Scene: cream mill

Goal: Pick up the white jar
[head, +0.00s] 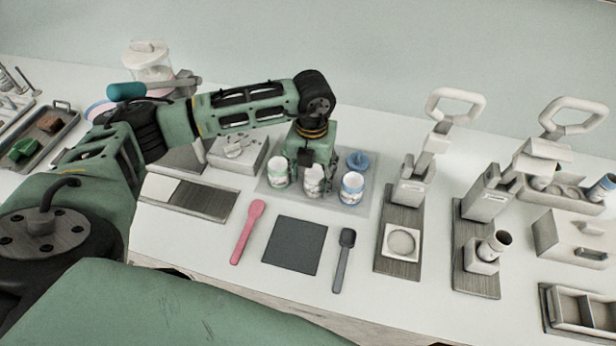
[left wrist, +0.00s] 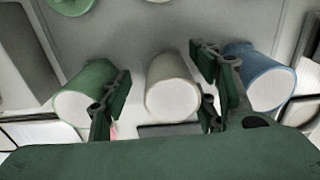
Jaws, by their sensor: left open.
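The white jar (head: 313,183) stands in the middle of a row on a pale tray (head: 262,188); it shows in the left wrist view (left wrist: 172,92) too. A green jar (left wrist: 85,92) stands on one side of it and a blue jar (left wrist: 260,78) on the other. My left gripper (head: 311,168) is over the row, pointing down and open. In the left wrist view, its fingers (left wrist: 158,95) are on either side of the white jar, with gaps visible. Part of the jar is hidden behind the gripper in the head view. My right gripper is not in view.
A blue lid (head: 357,161) lies behind the blue jar. A pink spatula (head: 247,232), dark mat (head: 294,246) and dark spoon (head: 343,258) lie in front of the tray. Two lever presses (head: 404,215) (head: 481,225) stand to the right.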

